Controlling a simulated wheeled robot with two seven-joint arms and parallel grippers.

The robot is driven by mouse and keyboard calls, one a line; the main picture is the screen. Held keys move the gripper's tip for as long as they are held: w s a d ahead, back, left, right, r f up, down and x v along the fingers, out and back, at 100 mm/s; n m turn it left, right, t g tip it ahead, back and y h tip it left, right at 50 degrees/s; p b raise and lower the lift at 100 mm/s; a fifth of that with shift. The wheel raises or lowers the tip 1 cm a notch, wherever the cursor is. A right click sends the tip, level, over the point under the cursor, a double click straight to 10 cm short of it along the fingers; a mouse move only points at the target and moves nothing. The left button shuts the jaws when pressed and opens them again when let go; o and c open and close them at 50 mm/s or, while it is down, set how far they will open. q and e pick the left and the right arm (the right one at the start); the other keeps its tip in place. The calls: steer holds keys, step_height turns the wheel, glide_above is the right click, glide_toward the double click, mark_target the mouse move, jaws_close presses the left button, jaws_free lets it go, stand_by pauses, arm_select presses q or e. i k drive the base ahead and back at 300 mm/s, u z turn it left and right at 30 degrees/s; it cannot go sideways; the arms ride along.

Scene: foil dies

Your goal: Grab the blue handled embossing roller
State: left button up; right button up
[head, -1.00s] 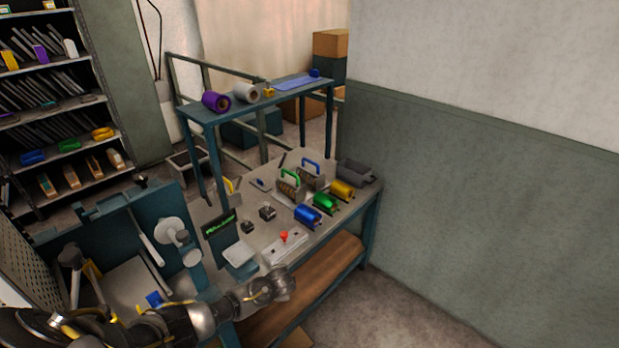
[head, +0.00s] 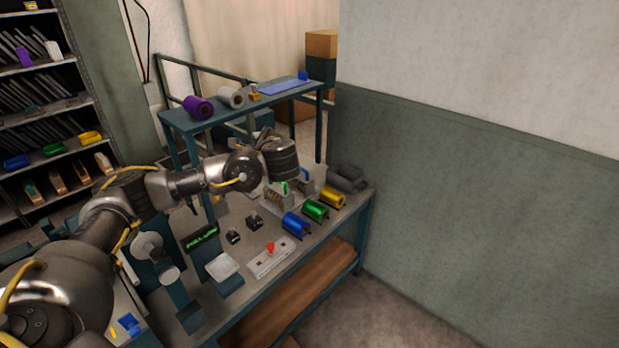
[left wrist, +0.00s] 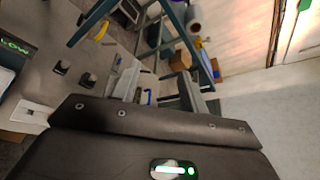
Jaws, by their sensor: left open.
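The blue handle of the embossing roller (head: 305,173) shows at the back of the bench in the head view, just right of my left gripper and partly hidden by it. My left gripper (head: 281,160) hangs over the back of the bench, and its fingertips are hard to make out there. In the left wrist view my left gripper (left wrist: 158,84) is open, and the small blue handle (left wrist: 147,97) shows between its fingers. I cannot tell whether they touch. A green-handled roller (head: 279,188) stands just left of the blue one, partly covered. My right gripper is not in view.
Blue (head: 295,224), green (head: 316,210) and yellow (head: 333,197) rolls line the bench's right side, with a grey bin (head: 346,178) behind. A raised shelf (head: 225,117) stands at the back. A plate with a red knob (head: 271,257) lies in front.

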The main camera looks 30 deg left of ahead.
mark_target(303, 183)
steer(key=u, duration=0.05)
steer(key=i, duration=1.25)
